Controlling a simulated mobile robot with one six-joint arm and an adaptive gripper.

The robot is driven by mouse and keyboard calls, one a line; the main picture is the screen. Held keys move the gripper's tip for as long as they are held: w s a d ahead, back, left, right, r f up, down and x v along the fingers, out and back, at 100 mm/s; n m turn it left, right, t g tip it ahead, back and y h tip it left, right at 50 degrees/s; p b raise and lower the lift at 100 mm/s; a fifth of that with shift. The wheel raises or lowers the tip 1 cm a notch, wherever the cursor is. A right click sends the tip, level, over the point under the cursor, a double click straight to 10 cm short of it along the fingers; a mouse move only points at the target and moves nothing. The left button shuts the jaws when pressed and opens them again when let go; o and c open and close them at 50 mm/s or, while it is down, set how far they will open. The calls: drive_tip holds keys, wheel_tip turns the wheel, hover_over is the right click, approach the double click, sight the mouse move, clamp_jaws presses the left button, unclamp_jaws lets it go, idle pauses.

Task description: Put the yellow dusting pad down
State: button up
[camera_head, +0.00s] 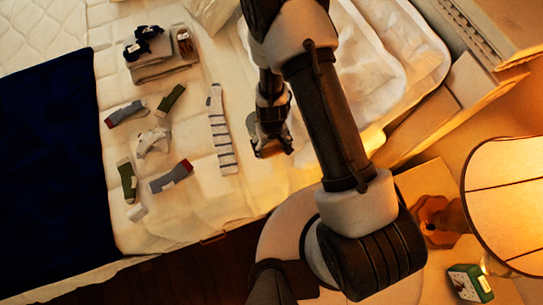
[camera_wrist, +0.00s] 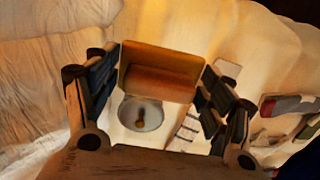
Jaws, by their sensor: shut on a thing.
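My gripper (camera_head: 271,147) is over the pale bed sheet, to the right of a striped sock (camera_head: 221,130). In the wrist view my gripper (camera_wrist: 160,76) is shut on the yellow dusting pad (camera_wrist: 162,72), an orange-yellow block lying across between the two dark fingers. The pad cannot be made out in the head view, where the gripper hides it. How far the pad is above the bed is hard to tell.
Several socks (camera_head: 170,178) lie left of the striped one, below a folded grey stack (camera_head: 163,70) with dark items. A navy blanket (camera_head: 55,170) covers the left. White bins (camera_head: 428,62) stand upper right; a lamp (camera_head: 510,195) and green clock (camera_head: 470,284) stand lower right.

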sight(272, 164)
wheel_tip(272, 164, down, 15)
drive_tip(key=b, duration=1.4)
drive_tip(key=shift+w+f, duration=0.1)
drive_tip(key=shift+f, duration=0.05)
drive_tip(key=shift+f, duration=0.2)
drive_tip(key=o, duration=0.9)
drive_tip(key=shift+o, duration=0.2)
drive_tip(key=shift+r, duration=0.1)
